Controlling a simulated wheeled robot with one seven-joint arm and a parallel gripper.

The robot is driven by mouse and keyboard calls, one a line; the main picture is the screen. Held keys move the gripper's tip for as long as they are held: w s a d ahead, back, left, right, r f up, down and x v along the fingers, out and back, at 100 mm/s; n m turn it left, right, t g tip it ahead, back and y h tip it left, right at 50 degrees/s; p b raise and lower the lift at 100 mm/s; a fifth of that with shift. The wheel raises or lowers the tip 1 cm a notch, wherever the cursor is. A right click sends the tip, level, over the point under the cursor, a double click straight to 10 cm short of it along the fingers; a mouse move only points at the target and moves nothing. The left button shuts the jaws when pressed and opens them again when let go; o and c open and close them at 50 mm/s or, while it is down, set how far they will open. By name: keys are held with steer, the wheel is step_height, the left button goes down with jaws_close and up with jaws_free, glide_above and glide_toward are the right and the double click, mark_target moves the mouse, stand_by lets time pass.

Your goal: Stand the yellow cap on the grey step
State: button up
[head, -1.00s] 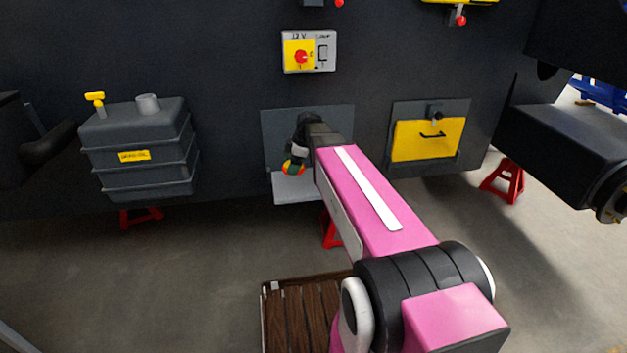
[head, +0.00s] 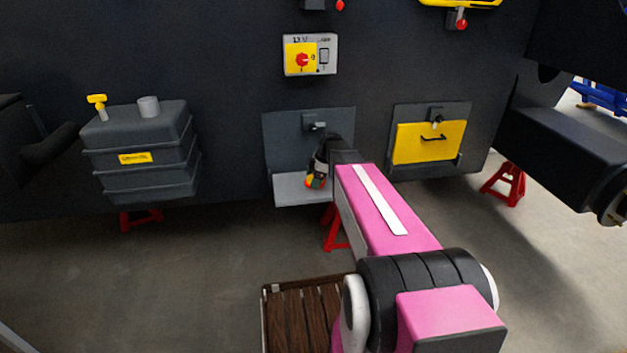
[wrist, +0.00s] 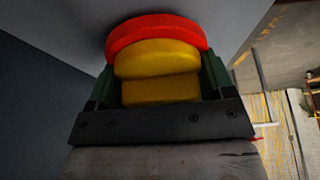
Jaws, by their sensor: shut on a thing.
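The yellow cap (wrist: 158,75) has a red-orange disc at its far end. My gripper (wrist: 160,90) is shut on the yellow part, with a green finger on each side. In the head view my gripper (head: 316,181) is over the right part of the grey step (head: 288,191), and the cap shows small and partly hidden there. The step is a light grey ledge under a darker back plate. In the wrist view the step (wrist: 75,25) fills the background beyond the cap. I cannot tell whether the cap touches it.
A dark tank (head: 145,158) with a yellow T-handle (head: 97,101) stands at the left. A yellow-fronted box (head: 428,143) is right of the step. A switch panel (head: 310,55) is above. A red stand (head: 335,235) is below. The step's left part is clear.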

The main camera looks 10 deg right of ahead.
steer(key=shift+f, duration=0.2)
steer(key=shift+f, duration=0.15)
steer(key=o, duration=1.1)
steer(key=v, duration=1.2)
steer(key=s+a+f+m+h, duration=0.2)
steer(key=s+f+m, duration=0.4)
steer(key=s+m, duration=0.3)
steer(key=s+a+f+m+h, duration=0.2)
steer(key=s+f+m, duration=0.4)
steer(key=s+m, duration=0.3)
steer(key=s, duration=0.3)
steer(key=shift+f+h, duration=0.3)
steer(key=shift+f, duration=0.05)
